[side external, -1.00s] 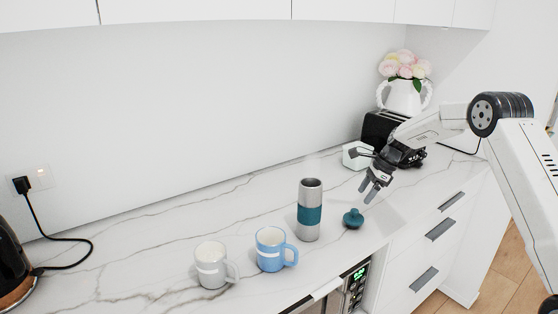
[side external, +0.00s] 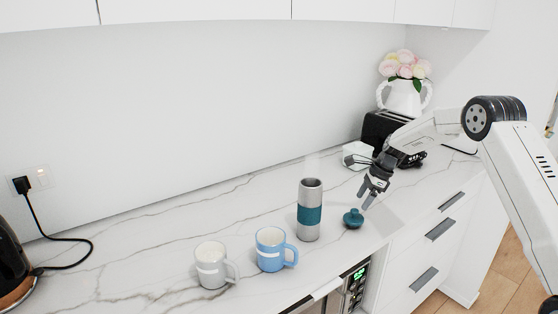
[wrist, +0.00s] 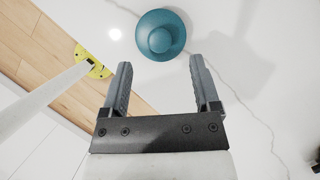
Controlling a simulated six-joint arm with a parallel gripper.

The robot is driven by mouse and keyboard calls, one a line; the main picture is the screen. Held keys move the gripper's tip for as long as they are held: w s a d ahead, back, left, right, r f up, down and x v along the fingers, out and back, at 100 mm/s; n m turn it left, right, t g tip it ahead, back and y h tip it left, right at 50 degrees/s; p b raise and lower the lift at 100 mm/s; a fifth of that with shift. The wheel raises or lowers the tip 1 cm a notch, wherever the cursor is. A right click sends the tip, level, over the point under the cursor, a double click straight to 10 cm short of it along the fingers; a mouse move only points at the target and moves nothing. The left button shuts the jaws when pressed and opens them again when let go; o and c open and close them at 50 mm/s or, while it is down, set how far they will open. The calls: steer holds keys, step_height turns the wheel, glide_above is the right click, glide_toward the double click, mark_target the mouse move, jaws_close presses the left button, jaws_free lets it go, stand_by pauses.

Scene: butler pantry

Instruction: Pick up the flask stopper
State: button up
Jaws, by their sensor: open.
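The teal flask stopper (side external: 352,219) lies on the marble counter just right of the flask. It is round with a small knob on top, and it also shows in the wrist view (wrist: 160,36), beyond the fingertips. My gripper (side external: 366,201) is open and empty, above the stopper and slightly to its right; in the wrist view the two fingers (wrist: 160,64) are spread apart with the stopper ahead of the gap. The steel flask (side external: 309,222) with a teal band stands upright and open-topped.
A blue mug (side external: 271,251) and a white mug (side external: 211,267) stand left of the flask. A black toaster (side external: 379,128) and a white vase of flowers (side external: 405,99) are behind my gripper. The counter's front edge runs close to the stopper.

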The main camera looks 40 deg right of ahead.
mark_target(355, 210)
steer(key=shift+x, duration=2.4)
jaws_close()
steer(key=shift+r, duration=0.15)
